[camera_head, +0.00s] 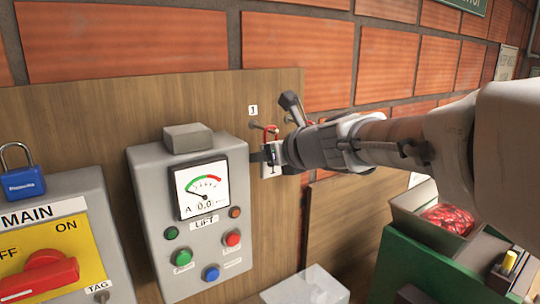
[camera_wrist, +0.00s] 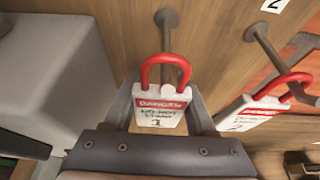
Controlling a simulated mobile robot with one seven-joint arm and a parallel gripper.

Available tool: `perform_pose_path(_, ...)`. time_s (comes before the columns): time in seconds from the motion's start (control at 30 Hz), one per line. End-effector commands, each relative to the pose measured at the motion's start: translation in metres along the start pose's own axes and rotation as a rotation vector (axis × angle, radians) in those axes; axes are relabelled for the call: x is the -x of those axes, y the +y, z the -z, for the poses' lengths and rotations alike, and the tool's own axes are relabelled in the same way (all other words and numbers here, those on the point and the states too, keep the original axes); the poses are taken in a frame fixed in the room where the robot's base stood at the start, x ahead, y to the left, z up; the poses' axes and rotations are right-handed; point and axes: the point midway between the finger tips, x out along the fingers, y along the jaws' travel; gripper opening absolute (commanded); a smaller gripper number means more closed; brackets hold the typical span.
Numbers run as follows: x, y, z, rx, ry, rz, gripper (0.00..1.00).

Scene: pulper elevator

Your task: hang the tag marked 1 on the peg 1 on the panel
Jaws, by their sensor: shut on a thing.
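The tag marked 1 (camera_wrist: 160,106) is white with a red DANGER band and a red loop. My gripper (camera_wrist: 164,112) is shut on it; in the head view my gripper (camera_head: 270,156) is close to the panel. Peg 1 (camera_wrist: 167,35) stands out from the wooden panel (camera_head: 277,88) below the small label 1 (camera_head: 252,110). In the wrist view the tag's loop crosses over this peg, and the shaft shows inside the loop. I cannot tell whether the loop bears on the peg.
A second tag (camera_wrist: 250,112) with a red loop is at the neighbouring peg (camera_wrist: 262,40), to the right in the wrist view near label 2 (camera_wrist: 273,4). The grey LIFT box (camera_head: 150,190) stands close left of my gripper. A green cabinet (camera_head: 425,262) is at lower right.

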Motion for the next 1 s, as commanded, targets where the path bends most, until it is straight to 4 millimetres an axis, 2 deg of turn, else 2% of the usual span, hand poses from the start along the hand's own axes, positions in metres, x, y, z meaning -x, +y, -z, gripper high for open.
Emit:
perform_pose_path(0.3,0.000,0.000,0.000,0.000,0.000,0.000,0.00)
perform_pose_path(0.33,0.000,0.000,0.000,0.000,0.000,0.000,0.60)
perform_pose_path(0.5,0.000,0.000,0.000,0.000,0.000,0.000,0.91)
perform_pose_path(0.83,0.002,0.000,0.000,0.000,0.000,0.000,0.91)
perform_pose_path(1.0,0.017,0.000,-0.001,0.000,-0.002,0.001,0.91)
